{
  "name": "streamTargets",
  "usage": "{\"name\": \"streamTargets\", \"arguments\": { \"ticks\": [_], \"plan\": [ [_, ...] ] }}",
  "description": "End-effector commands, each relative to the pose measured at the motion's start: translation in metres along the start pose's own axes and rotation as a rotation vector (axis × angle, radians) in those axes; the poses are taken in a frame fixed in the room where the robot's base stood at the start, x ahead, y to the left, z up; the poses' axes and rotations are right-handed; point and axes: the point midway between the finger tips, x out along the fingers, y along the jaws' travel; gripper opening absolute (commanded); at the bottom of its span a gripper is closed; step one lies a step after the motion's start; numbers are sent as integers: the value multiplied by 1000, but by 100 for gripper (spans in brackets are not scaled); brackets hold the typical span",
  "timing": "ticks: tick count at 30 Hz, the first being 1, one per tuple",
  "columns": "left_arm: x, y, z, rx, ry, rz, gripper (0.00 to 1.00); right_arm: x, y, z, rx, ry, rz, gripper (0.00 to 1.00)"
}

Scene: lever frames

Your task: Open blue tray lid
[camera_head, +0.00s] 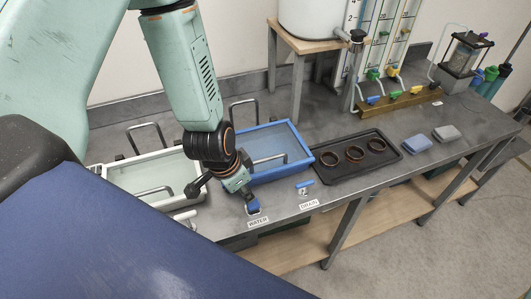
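The blue tray (307,150) is a blue-rimmed rectangular box on the grey bench, with a pale blue surface (268,142) inside the rim. The pale surface looks flat and level with the rim. My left gripper (245,193) hangs at the tray's front left corner, covering part of its left side. It is close to a blue piece (253,207) above the WATER label; contact is unclear. Its fingertips are too small to read. My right gripper is not in view.
A white tray (160,162) stands left, partly behind my arm. A blue DRAIN lever (305,184) sits at the bench front. A black tray (392,160) with three rings lies right, beside blue (416,144) and grey (446,132) blocks. A wooden stand (310,45) rises behind.

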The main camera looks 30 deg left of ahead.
Motion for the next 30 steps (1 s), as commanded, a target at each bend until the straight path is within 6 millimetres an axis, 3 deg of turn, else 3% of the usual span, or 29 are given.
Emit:
{"name": "streamTargets", "arguments": {
  "ticks": [1,3,9,14,30],
  "plan": [
    [-11,-14,-22,44,39,-10,34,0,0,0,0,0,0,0],
    [-25,-28,-45,117,80,-17,34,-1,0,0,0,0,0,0],
    [-52,-50,-83,253,148,-30,34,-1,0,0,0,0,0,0],
    [-50,-52,-87,276,154,-31,34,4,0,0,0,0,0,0],
    [-5,-52,-93,274,154,-32,34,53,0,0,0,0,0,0]
  ]
}}
